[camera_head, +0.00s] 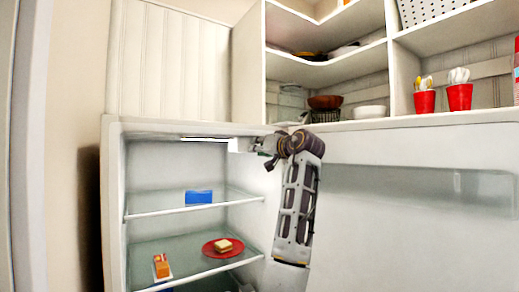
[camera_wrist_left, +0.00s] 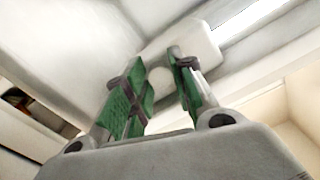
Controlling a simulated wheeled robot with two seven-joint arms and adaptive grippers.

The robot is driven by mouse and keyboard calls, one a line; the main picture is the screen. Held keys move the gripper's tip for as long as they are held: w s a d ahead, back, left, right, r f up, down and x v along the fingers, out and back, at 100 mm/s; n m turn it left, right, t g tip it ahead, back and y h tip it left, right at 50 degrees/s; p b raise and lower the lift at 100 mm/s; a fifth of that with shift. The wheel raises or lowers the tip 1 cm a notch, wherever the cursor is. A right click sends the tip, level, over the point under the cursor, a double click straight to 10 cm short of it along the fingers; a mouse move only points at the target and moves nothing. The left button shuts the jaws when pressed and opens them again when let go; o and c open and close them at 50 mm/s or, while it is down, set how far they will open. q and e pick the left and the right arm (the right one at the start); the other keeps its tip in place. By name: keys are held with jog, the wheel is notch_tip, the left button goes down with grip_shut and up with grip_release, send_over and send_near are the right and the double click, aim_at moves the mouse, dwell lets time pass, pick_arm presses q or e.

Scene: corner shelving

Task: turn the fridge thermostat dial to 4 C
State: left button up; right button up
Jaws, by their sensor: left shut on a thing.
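The fridge (camera_head: 112,190) stands open, with its interior lit at the top. A small white thermostat housing (camera_head: 238,145) sits at the upper right inside it. My left gripper (camera_head: 258,147) is at this housing, its fingers pointing left. In the left wrist view, the white housing (camera_wrist_left: 200,45) lies just beyond the green-padded fingers of my left gripper (camera_wrist_left: 160,85). The gripper is shut on the pale round dial (camera_wrist_left: 160,76), which shows between the pads. No scale or number on the dial is readable. My right gripper is in neither view.
Glass fridge shelves hold a blue box (camera_head: 198,197), a red plate (camera_head: 210,247) with a sandwich (camera_head: 223,245), and an orange carton (camera_head: 161,266). The open door (camera_head: 420,230) fills the right side. Shelving above holds red cups (camera_head: 424,101) and bowls (camera_head: 368,112).

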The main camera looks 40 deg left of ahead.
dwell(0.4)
pick_arm(q)
jog(key=o, duration=1)
jog(key=shift+o, duration=0.2)
jog(key=shift+n, duration=0.3)
jog(key=s+d+n+b, duration=0.3)
jog(key=s+d+b, duration=0.1)
jog(key=d, duration=0.8)
jog(key=shift+s+d, duration=0.4)
jog(key=shift+s, duration=0.25)
